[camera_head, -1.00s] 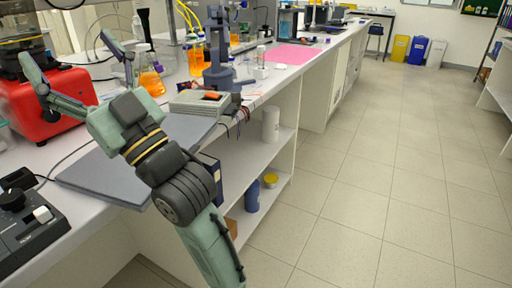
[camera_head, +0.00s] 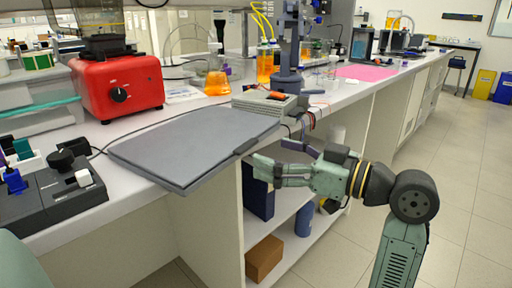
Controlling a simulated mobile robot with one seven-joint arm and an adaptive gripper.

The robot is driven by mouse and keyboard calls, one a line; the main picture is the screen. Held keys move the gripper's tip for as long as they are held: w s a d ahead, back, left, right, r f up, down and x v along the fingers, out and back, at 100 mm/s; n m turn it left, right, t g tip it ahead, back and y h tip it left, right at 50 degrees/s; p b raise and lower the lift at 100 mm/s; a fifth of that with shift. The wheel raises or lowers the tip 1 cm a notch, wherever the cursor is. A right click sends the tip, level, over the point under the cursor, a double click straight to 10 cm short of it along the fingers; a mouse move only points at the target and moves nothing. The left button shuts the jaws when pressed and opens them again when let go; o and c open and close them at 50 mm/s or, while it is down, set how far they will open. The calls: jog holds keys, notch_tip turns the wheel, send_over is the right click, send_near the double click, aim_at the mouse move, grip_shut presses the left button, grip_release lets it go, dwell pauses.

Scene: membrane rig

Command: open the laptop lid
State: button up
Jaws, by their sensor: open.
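The laptop (camera_head: 190,143) is a flat grey slab lying shut on the white bench, its near right corner by the bench's front edge. My gripper (camera_head: 267,153) is open and empty, just off the laptop's right side. Its fingers point left toward that side. One fingertip is close to the laptop's right edge, by a small dark piece (camera_head: 246,146); I cannot tell whether they touch.
A grey box with an orange item (camera_head: 268,102) stands right behind the laptop. A red device (camera_head: 118,88) and an orange flask (camera_head: 217,80) stand farther back. A black device (camera_head: 55,195) is at left. Shelves with a brown box (camera_head: 264,258) lie below. The floor at right is clear.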

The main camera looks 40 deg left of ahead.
aim_at(250, 147)
jog(key=a, duration=0.5)
jog(key=shift+s, duration=0.3)
